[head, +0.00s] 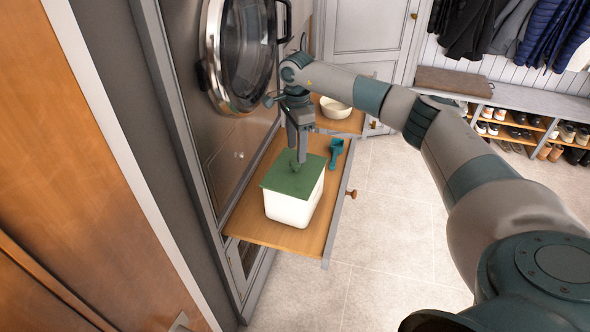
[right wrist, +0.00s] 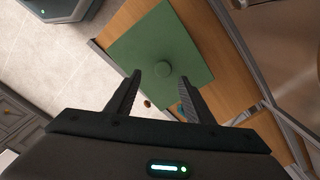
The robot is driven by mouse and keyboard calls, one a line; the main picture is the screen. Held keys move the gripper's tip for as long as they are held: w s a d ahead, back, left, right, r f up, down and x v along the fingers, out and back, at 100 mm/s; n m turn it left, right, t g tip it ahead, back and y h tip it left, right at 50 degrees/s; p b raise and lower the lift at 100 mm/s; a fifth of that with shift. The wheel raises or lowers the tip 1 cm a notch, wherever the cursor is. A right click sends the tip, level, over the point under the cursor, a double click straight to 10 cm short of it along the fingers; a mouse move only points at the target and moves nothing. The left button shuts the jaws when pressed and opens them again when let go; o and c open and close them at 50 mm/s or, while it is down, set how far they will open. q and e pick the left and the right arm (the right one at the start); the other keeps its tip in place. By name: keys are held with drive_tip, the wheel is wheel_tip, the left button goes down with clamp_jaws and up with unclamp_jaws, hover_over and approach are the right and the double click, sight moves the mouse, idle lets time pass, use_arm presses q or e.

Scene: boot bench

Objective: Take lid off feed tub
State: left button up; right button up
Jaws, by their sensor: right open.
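The feed tub (head: 289,210) is a white square container standing on a wooden pull-out shelf. My left gripper is not in view.
A teal scoop (head: 336,152) lies on the wooden shelf (head: 245,219), right of the tub. A white bowl (head: 335,108) sits behind on wood. A round-doored machine (head: 240,50) rises at the left. A shoe bench (head: 520,98) stands at the back right. Floor at right is clear.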

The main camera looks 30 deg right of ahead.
sight(295, 162)
drive_tip(key=shift+w+a+f+p, duration=0.1)
drive_tip(key=shift+w+f+p, duration=0.05)
drive_tip(key=shift+f+p, duration=0.65)
wheel_tip(295, 162, down, 3)
drive_tip(key=shift+w+r+p, duration=0.15)
drive_tip(key=shift+p, duration=0.75)
drive_tip(key=shift+f, duration=0.5)
clamp_jaws()
